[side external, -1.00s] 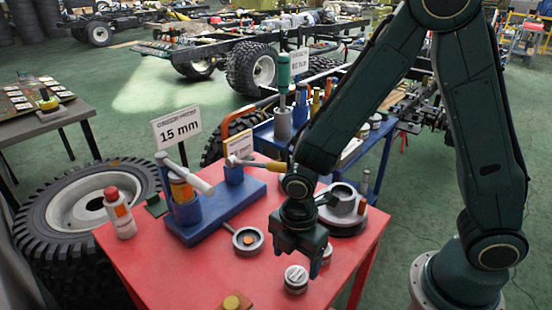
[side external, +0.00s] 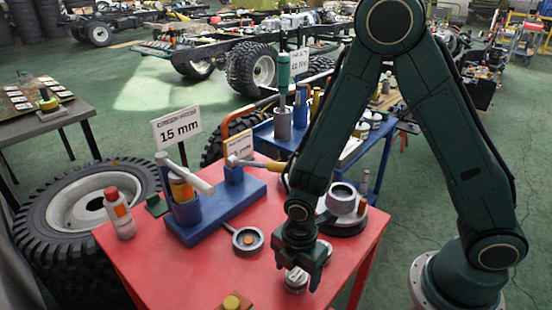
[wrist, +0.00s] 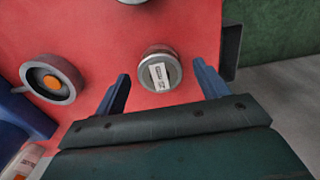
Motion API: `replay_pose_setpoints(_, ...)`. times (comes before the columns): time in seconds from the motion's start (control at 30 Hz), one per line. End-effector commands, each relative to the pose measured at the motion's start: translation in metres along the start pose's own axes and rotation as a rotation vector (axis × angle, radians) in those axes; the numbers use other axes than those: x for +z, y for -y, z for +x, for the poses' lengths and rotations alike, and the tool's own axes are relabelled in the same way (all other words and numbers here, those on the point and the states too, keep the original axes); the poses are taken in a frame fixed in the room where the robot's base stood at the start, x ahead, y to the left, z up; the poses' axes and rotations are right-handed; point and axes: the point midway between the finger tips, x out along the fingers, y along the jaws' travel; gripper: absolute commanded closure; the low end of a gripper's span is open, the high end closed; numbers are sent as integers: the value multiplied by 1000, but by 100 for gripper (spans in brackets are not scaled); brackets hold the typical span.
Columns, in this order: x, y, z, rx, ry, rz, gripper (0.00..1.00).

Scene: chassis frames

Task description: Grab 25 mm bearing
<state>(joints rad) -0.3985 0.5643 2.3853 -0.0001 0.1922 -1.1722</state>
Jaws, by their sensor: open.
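A short silver cylinder with a white label (wrist: 159,70), which looks like a bearing, stands on the red table. In the side view it (side external: 295,281) is partly hidden by my gripper; I cannot read its label. My gripper (side external: 299,274) is open, pointing down just over it. In the wrist view the two blue fingers (wrist: 161,72) show on either side of the cylinder, with gaps on both sides. I cannot tell whether the fingertips are down at its level. A grey ring with an orange centre (side external: 248,241) lies to the left, also in the wrist view (wrist: 52,79).
A blue press-like fixture (side external: 205,210) stands behind on the red table (side external: 180,270). A sign reading 15 mm (side external: 176,128) rises beyond it. A red-capped bottle (side external: 118,213) stands at the left edge. A round grey housing (side external: 342,203) is behind my gripper.

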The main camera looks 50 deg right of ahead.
Motion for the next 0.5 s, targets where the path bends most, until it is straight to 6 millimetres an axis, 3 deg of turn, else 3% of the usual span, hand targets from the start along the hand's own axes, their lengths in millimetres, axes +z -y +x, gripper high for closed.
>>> replay_pose_setpoints(0.37,0,0,0,0,0,0,27)
replay_pose_setpoints(0.4,0,0,0,0,0,0,29)
replay_pose_setpoints(0.5,0,0,0,0,0,0,48)
